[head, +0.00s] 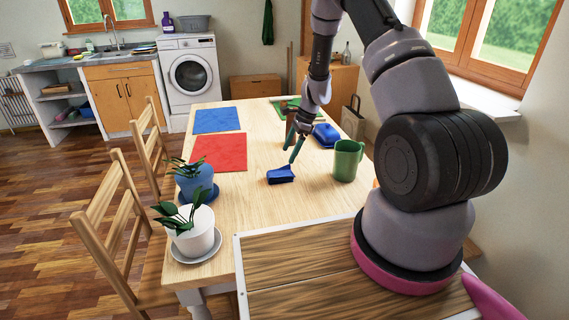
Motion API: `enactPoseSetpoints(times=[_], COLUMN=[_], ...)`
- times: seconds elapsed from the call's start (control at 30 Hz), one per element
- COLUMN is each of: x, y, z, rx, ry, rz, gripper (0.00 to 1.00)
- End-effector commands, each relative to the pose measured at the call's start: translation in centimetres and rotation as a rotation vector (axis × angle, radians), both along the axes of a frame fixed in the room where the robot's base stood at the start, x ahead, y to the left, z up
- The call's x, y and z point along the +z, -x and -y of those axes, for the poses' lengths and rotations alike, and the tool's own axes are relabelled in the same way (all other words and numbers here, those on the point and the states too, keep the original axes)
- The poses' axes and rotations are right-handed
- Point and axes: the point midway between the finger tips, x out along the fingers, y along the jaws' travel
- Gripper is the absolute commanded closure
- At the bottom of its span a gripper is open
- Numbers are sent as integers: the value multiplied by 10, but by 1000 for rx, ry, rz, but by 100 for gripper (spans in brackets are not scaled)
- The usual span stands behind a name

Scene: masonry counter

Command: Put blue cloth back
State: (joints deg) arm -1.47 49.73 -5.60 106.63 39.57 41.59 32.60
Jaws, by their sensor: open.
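A small dark blue folded thing, which looks like the blue cloth (281,174), lies on the wooden table (255,215) near its middle. My gripper (293,150) points down above and slightly right of it. Its fingers are apart and nothing shows between them. The fingertips appear a little above the cloth; whether they touch it cannot be told. A flat blue mat (218,120) and a flat red mat (218,152) lie on the left of the table.
A green mug (347,160) stands right of the cloth. A blue block-like thing (326,135) lies behind the mug, near a green mat (284,106). A blue pot (194,182) and a white pot (191,230) with plants stand at the left edge. Chairs (112,225) stand left.

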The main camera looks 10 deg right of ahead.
Motion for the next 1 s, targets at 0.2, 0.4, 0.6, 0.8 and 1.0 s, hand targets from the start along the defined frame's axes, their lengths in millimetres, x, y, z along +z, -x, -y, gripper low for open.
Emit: enactPoseSetpoints(times=[0.2,0.4,0.6,0.8,1.0], x=[22,30,106,219,311], y=[0,0,3,36,91], z=[9,10,6,3,3], rx=[0,7,114,308,504], ry=[-1,-1,6,46,119], rz=[0,7,117,295,467], gripper=[2,2,2,2,2])
